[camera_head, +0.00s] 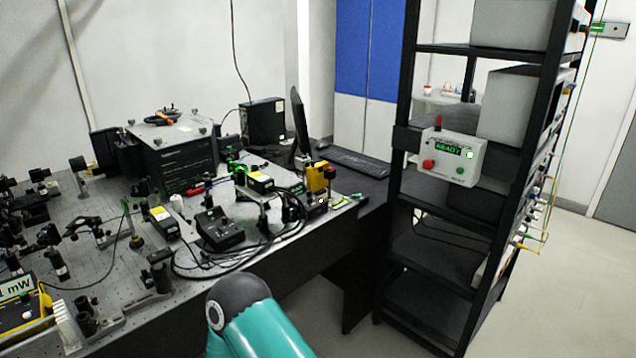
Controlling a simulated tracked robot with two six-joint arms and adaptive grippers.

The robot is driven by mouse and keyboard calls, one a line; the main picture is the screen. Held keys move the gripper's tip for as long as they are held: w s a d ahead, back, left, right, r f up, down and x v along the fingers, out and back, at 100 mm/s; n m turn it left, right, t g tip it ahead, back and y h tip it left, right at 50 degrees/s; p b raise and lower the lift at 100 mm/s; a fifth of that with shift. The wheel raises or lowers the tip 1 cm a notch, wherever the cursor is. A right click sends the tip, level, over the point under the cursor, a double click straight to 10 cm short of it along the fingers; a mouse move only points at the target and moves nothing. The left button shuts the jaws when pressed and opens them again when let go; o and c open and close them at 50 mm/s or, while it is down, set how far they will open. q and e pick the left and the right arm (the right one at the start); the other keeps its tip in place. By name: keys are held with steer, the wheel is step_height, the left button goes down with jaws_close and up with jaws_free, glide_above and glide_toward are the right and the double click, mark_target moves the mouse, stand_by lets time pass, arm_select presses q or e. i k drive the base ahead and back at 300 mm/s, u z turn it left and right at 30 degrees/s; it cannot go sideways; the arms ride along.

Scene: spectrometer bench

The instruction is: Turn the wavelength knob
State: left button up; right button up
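A white control box (452,158) is fixed to the front of the black rack at right. Its small display reads READY in green. A white round part (469,154) sits at the display's right end; I cannot tell whether it is the wavelength knob. The box also carries a red button (428,164) and a green button (460,170). A yellow-edged meter (20,308) reading "1 mW" lies at the bottom left, with a small dial on its top. Neither gripper shows; only a teal link of my arm is at the bottom centre.
An optical bench (85,245) fills the left, crowded with mounts, cables and a large black box (180,160). A monitor (299,120) and keyboard (350,160) stand at its back. The black rack (396,200) stands right of the bench, with open floor (560,290) beyond.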

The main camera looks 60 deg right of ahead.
mark_target(25, 296)
steer(key=z, duration=0.8)
steer(key=k, duration=0.9)
steer(key=z, duration=1.25)
steer(key=i, duration=1.7)
steer(key=u, duration=0.6)
steer(key=i, duration=0.6)
steer(key=u, duration=0.3)
steer(key=k, duration=0.9)
steer(key=u, duration=0.15)
steer(key=i, duration=0.9)
steer(key=z, duration=0.05)
